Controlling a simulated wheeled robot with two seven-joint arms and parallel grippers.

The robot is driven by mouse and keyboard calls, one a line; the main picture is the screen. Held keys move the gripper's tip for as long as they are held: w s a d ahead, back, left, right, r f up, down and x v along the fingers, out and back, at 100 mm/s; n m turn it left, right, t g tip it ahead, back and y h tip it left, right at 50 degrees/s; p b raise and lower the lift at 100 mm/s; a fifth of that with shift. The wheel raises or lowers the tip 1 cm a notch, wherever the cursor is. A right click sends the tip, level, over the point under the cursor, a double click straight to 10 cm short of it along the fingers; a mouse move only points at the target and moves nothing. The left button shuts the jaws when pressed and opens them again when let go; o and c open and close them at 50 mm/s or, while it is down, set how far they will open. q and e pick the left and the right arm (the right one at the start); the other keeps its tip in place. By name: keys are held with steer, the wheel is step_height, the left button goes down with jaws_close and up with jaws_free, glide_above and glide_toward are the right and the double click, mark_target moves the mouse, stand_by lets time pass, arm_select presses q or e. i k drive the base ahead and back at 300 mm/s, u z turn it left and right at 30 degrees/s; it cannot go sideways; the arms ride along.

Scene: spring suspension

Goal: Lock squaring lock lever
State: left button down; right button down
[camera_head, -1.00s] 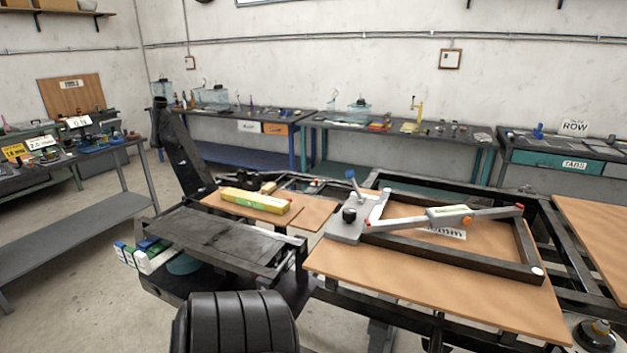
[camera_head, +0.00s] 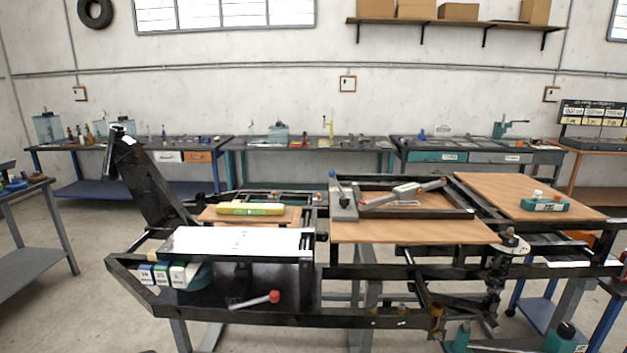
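A grey clamp plate (camera_head: 342,207) sits at the left corner of a dark rectangular frame (camera_head: 440,212) on a wooden board (camera_head: 400,232). A short lever with a blue knob (camera_head: 332,174) stands up from this plate, tilted. A pale bar (camera_head: 395,193) with a red-tipped end runs across the frame to the upper right. Another lever with a red knob (camera_head: 273,296) lies low on the dark lower shelf at the front left. I cannot tell which lever is the squaring lock lever. Neither of my grippers shows.
A yellow-green box (camera_head: 250,209) lies on a small board behind a bright plate (camera_head: 240,240). A slanted black post (camera_head: 150,175) rises at the left. A larger board (camera_head: 530,193) holds a teal tool (camera_head: 545,204). Floor shows free at left.

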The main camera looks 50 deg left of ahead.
mark_target(332, 174)
steer(key=u, duration=0.9)
